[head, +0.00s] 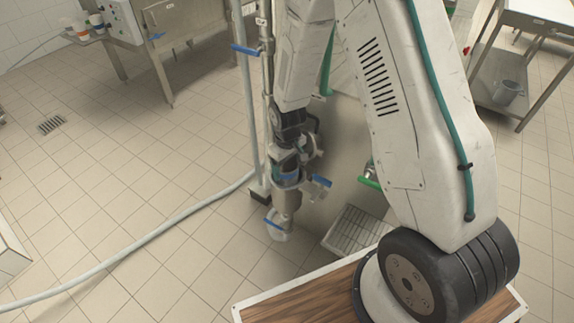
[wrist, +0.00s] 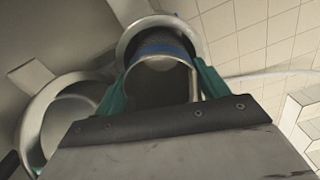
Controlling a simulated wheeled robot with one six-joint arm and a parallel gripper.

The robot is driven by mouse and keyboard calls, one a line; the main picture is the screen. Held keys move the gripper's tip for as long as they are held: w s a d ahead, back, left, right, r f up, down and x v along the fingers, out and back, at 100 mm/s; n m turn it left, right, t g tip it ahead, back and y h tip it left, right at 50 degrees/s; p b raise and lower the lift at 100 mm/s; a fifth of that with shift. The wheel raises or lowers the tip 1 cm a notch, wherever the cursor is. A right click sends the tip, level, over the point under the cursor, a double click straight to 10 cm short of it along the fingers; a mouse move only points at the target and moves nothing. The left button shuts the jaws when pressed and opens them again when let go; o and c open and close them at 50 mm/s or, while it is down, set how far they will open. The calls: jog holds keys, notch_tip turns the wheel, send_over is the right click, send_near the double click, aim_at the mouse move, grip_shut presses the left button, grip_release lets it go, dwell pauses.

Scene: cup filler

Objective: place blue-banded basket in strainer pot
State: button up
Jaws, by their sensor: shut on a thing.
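My gripper (wrist: 158,88) is shut on the blue-banded basket (wrist: 149,63), a grey metal cylinder between the teal fingers in the wrist view. Its blue band (wrist: 165,47) shows near the far end. The round pale rim of what looks like the strainer pot (wrist: 124,42) surrounds the basket's far part in that view. I cannot tell how deep the basket sits in it. In the head view the gripper (head: 290,160) points down over the pipework, and a blue band (head: 289,170) shows just above a metal collar (head: 288,184). The basket's lower part is hidden.
A second round metal vessel or lid (wrist: 38,105) is close on the left in the wrist view. A blue-handled valve (head: 320,181) is right of the pot, and a vertical pipe (head: 250,100) stands left. A hose (head: 130,240) crosses the open tiled floor. A floor grate (head: 352,232) lies nearby.

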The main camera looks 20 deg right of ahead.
jog(key=shift+f, duration=0.3)
jog(key=o, duration=1.1)
jog(key=shift+r, duration=0.1)
notch_tip(320, 180, up, 13)
notch_tip(320, 180, up, 10)
jog(key=m, duration=0.1)
send_over(288, 164)
jog(key=s, duration=0.5)
jog(key=s+d+r+m, duration=0.1)
jog(key=s+r, duration=0.4)
jog(key=s, duration=0.2)
jog(key=s+d+r+m, duration=0.1)
jog(key=s+r, duration=0.3)
jog(key=s, duration=0.4)
jog(key=s+r+m+t, duration=0.1)
jog(key=s+r, duration=0.4)
jog(key=s, duration=0.3)
jog(key=shift+d+r, duration=0.35)
jog(key=shift+d, duration=0.05)
jog(key=shift+w, duration=0.1)
